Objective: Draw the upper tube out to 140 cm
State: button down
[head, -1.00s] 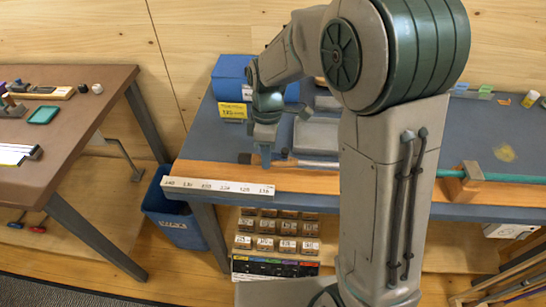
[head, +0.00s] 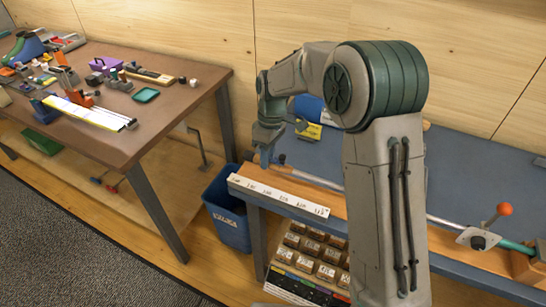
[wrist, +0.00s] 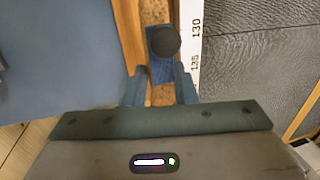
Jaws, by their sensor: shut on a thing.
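The upper tube (head: 318,179) is a slim silvery rod lying along the wooden rail at the bench's front edge. My gripper (head: 267,160) is shut at its left end, by a dark end piece (head: 281,159). In the wrist view a dark round cap (wrist: 165,42) shows just past my gripper's fingers (wrist: 160,88); the hold itself is partly hidden. The white scale (head: 275,195) lies beside it; the wrist view shows its 130 and 135 marks (wrist: 194,45) next to the fingers. A clamp (head: 478,238) with an orange knob (head: 504,209) sits further right. My arm hides the tube's middle.
A green tube part (head: 515,246) rests in a wooden block at the right. A blue bin (head: 227,212) stands below the bench's left end. A brown table (head: 170,110) with tools is at the left, across a gap. Labelled boxes (head: 312,250) are under the bench.

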jog(key=shift+w+a+r, duration=0.1)
jog(key=shift+a+r, duration=0.05)
jog(key=shift+a, duration=0.05)
jog(key=c, duration=1.2)
grip_release()
jog(key=shift+a, duration=0.15)
jog(key=shift+o, duration=0.2)
jog(key=shift+d, duration=0.2)
notch_tip(320, 180, up, 13)
jog(key=w, duration=0.2)
jog(key=shift+w+d+r+b, duration=0.2)
jog(key=shift+w+d+b, duration=0.1)
jog(key=shift+d, duration=0.1)
